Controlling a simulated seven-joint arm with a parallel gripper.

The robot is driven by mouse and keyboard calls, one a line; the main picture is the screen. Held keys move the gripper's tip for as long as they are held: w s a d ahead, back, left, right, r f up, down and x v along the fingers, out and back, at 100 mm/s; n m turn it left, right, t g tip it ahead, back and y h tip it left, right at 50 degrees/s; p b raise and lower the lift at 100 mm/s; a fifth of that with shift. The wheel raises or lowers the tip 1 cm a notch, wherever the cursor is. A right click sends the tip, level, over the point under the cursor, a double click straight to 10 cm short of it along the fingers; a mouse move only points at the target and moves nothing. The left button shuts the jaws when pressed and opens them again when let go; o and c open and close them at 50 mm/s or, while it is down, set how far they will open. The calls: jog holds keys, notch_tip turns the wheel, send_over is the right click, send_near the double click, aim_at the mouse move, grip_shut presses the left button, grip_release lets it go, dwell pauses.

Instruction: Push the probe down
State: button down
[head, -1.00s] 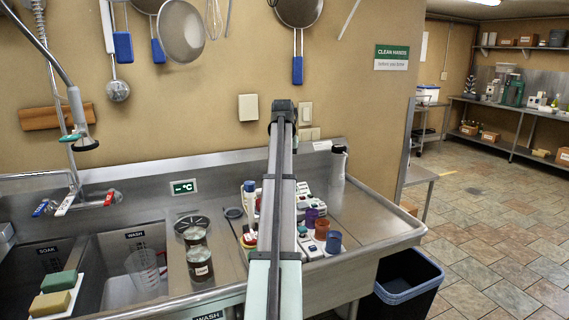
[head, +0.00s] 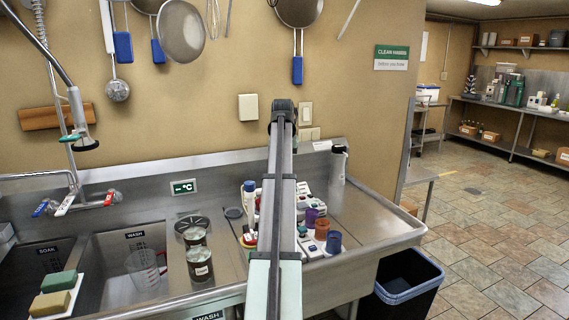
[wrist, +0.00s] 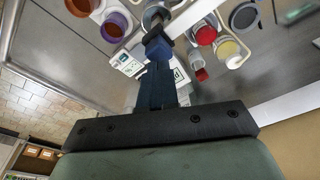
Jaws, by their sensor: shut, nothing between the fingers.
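My gripper (wrist: 157,48) shows in the wrist view as dark blue fingers pressed together, with nothing held between them. Its tips are over the cluster of cups and small vessels on the steel counter. A round grey-blue top (wrist: 155,15) lies just beyond the tips; I cannot tell whether they touch it. No probe can be made out with certainty in either view. In the head view my arm hides the gripper and part of the cluster.
Purple (head: 322,229), orange and blue (head: 334,242) cups stand at the cluster's right. Two dark jars (head: 200,265) stand to the left beside the wash sink, which holds a clear measuring jug (head: 145,270). The counter's right end is clear.

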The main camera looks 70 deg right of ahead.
jog(key=shift+r, duration=1.8)
